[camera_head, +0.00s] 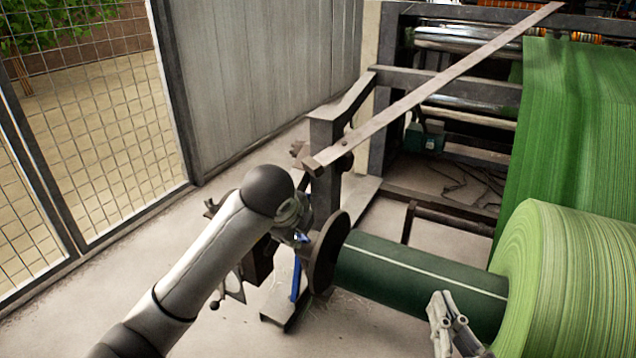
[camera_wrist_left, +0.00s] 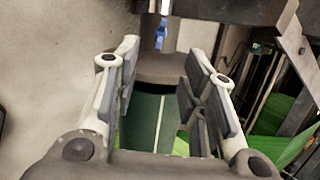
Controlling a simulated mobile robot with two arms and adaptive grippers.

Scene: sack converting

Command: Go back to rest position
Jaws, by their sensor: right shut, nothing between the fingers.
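My left arm reaches in from the left in the head view, and its wrist is beside the brown disc (camera_head: 328,252) at the end of a dark green roller (camera_head: 415,272). The left gripper is mostly hidden there. In the left wrist view the left gripper (camera_wrist_left: 163,62) is open, its fingers well apart. The dark green roller (camera_wrist_left: 148,122) with its pale line shows behind the gap, and no held object is visible. My right gripper (camera_head: 452,324) is shut and empty at the bottom of the head view, in front of the roller near the big green roll (camera_head: 575,265).
A machine frame (camera_head: 327,160) with a long slanting metal bar (camera_head: 430,88) stands behind. Green sheet (camera_head: 575,120) hangs at the right. A mesh fence (camera_head: 100,130) bounds the left; pale floor (camera_head: 120,270) there is clear.

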